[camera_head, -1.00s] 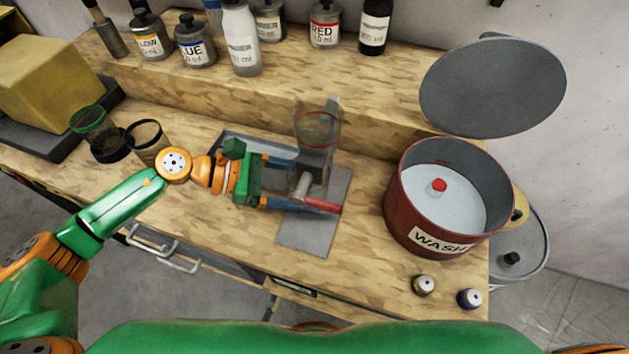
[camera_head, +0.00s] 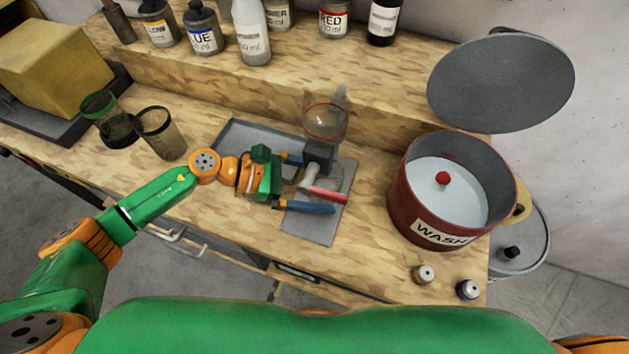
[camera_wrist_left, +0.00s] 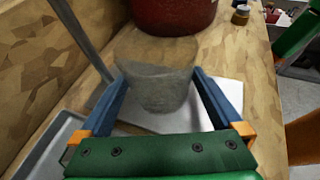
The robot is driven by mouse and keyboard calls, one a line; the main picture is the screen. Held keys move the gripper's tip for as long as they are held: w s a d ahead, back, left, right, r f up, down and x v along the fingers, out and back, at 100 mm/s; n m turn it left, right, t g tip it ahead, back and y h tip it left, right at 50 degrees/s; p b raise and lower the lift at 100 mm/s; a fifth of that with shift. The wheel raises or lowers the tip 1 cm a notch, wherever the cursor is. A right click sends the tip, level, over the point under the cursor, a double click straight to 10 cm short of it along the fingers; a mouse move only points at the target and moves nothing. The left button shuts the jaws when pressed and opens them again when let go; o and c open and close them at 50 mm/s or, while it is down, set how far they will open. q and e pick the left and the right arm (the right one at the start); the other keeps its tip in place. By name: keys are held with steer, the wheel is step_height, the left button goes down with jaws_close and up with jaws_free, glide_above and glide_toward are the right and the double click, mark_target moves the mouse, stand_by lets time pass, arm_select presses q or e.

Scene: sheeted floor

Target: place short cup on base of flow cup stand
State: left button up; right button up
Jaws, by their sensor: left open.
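The flow cup stand has a flat grey base (camera_head: 310,228) on the bench, a dark block and a clear flow cup (camera_head: 326,122) with a red rim above. A red-tipped bar sticks out below the block. My left gripper (camera_head: 318,183) is open low over the base, one blue finger near the block and the other towards the front. In the left wrist view, a clear short cup (camera_wrist_left: 158,88) stands upright between the open fingers, over the pale base (camera_wrist_left: 222,95). In the head view the cup is too faint to outline surely. My right gripper is not in view.
A red WASH pot (camera_head: 412,205) stands right of the stand, its lid (camera_head: 502,82) raised behind. A grey tray (camera_head: 235,140) lies left of the stand. Green-rimmed (camera_head: 103,115) and black-rimmed (camera_head: 160,132) cups stand further left. Paint bottles line the back shelf.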

arm_select(q)
steer(key=shift+r, duration=0.2)
steer(key=b+v, duration=0.5)
steer(key=v, duration=0.6)
steer(key=shift+a+f, duration=0.15)
steer(key=shift+a, duration=0.15)
steer(key=shift+a+r, duration=0.15)
steer(key=shift+r, duration=0.15)
